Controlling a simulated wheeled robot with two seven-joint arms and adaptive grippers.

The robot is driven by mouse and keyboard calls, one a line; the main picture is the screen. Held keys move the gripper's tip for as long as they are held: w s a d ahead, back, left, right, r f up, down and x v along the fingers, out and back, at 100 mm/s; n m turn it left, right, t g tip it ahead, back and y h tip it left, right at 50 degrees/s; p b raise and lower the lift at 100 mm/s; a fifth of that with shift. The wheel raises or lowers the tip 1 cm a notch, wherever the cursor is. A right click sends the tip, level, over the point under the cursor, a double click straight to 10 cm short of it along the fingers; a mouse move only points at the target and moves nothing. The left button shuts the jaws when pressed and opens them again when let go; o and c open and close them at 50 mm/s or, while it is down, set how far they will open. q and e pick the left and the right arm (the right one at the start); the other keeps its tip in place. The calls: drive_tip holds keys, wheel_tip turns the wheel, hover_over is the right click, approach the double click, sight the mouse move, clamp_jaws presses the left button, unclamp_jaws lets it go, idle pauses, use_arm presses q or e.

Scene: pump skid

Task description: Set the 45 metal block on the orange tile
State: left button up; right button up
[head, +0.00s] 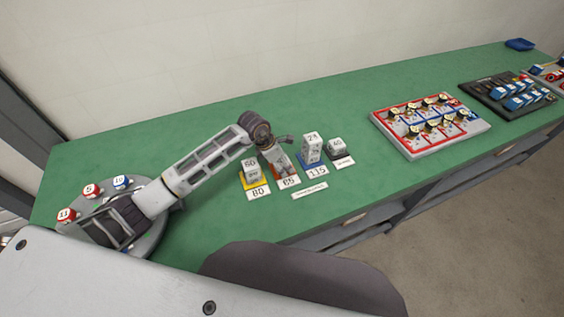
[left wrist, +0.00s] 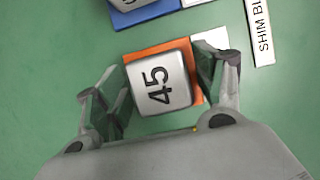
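The 45 metal block (left wrist: 160,90) is a pale grey block with dark digits, seen from above in the left wrist view. It appears over the orange tile (left wrist: 158,50), whose orange edge shows around its top and right side. My left gripper (left wrist: 166,82) has a finger on each side of the block. A narrow gap shows at the right finger, so the fingers look open around it. In the head view my left gripper (head: 274,160) is low over the orange tile (head: 287,183) and hides the block. My right gripper is not in view.
Left of the orange tile, a yellow tile (head: 245,186) holds stacked blocks (head: 251,171). To its right stand a tall block stack (head: 312,147) on blue and a block (head: 336,147) on a dark tile. A round tray (head: 150,235) with knobbed weights is at left.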

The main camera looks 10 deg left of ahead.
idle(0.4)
use_arm(q)
drive_tip(key=shift+r, duration=0.2)
drive_tip(key=v, duration=1.1)
drive_tip(key=shift+r+b, duration=0.4)
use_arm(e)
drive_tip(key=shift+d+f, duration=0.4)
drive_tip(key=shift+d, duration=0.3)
use_arm(q)
drive_tip(key=shift+a, duration=0.1)
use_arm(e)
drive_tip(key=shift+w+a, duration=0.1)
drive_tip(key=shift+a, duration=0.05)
use_arm(q)
drive_tip(key=shift+s, duration=0.1)
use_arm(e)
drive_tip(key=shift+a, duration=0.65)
